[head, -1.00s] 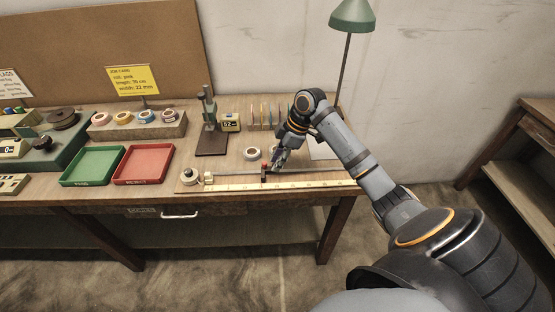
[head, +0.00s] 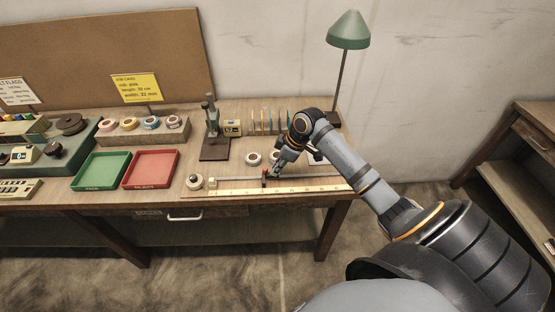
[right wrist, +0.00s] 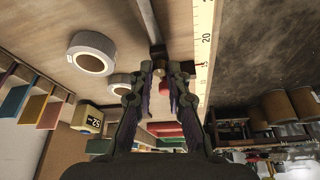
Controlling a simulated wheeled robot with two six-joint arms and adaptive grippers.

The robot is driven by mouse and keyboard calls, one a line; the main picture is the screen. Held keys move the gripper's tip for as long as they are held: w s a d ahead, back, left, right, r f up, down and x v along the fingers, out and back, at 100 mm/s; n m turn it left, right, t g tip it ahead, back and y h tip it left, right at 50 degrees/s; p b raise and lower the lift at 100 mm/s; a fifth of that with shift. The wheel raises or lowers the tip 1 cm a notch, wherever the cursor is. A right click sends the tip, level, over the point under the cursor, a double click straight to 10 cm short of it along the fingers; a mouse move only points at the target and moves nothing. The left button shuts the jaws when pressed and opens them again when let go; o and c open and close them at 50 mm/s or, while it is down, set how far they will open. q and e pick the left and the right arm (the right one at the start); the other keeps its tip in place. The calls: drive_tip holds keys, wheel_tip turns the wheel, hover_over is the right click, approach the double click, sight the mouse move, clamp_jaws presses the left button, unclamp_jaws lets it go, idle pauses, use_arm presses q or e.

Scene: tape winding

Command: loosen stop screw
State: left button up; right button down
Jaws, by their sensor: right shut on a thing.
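A measuring rail (head: 232,180) lies along the front of the bench beside a yellow ruler (head: 305,190). A dark stop with a red part (head: 264,173) sits on the rail. My right gripper (head: 274,173) is low at the stop, on its right side. In the right wrist view the fingertips of my right gripper (right wrist: 160,72) close around a small screw at the dark stop (right wrist: 158,49), with a red part (right wrist: 165,87) just behind. The fingers partly hide the screw. My left gripper is in neither view.
Two white tape rolls (head: 253,159) stand behind the rail, close to my right gripper. Green (head: 101,170) and red (head: 151,168) trays lie left. A dark stand (head: 214,148) and a green lamp (head: 348,30) stand behind.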

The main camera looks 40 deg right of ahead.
drive_tip(key=shift+a+r+m+h+p, duration=0.1)
drive_tip(key=shift+m+h+p, duration=0.2)
drive_tip(key=shift+m+p, duration=0.9)
drive_tip(key=shift+t, duration=0.3)
drive_tip(key=c, duration=1.3)
unclamp_jaws()
drive_tip(key=shift+s, duration=0.1)
drive_tip(key=shift+v, duration=5.95)
drive_tip(key=shift+a, duration=0.1)
